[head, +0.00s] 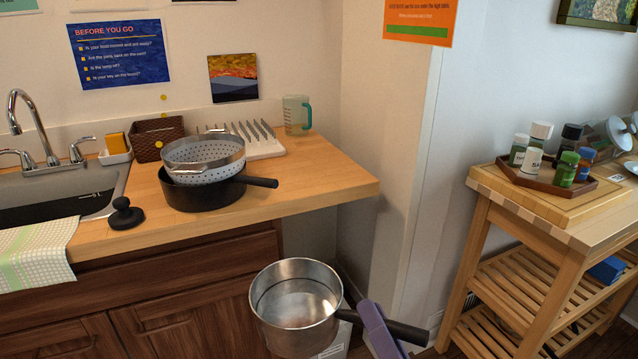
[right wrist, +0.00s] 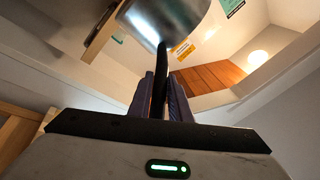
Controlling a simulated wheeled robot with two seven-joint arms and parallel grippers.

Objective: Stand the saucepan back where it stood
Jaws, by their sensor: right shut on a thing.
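The steel saucepan (head: 290,312) hangs upright and looks empty, in front of the counter's right end in the head view. Its dark handle points right and toward me. My right gripper (head: 378,325) is shut on that handle; its purple-grey fingers show at the lower edge. In the right wrist view the saucepan's shiny underside (right wrist: 165,18) is at the top, and the handle runs down between the fingers of my right gripper (right wrist: 162,95). My left gripper is not in view.
On the wooden counter (head: 325,175) a colander (head: 203,158) sits in a black pan (head: 205,195) whose handle points right. A dish rack (head: 245,140), jug (head: 297,115) and black knob-like object (head: 125,214) stand nearby. The counter's right front is clear. A trolley (head: 500,200) stands right.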

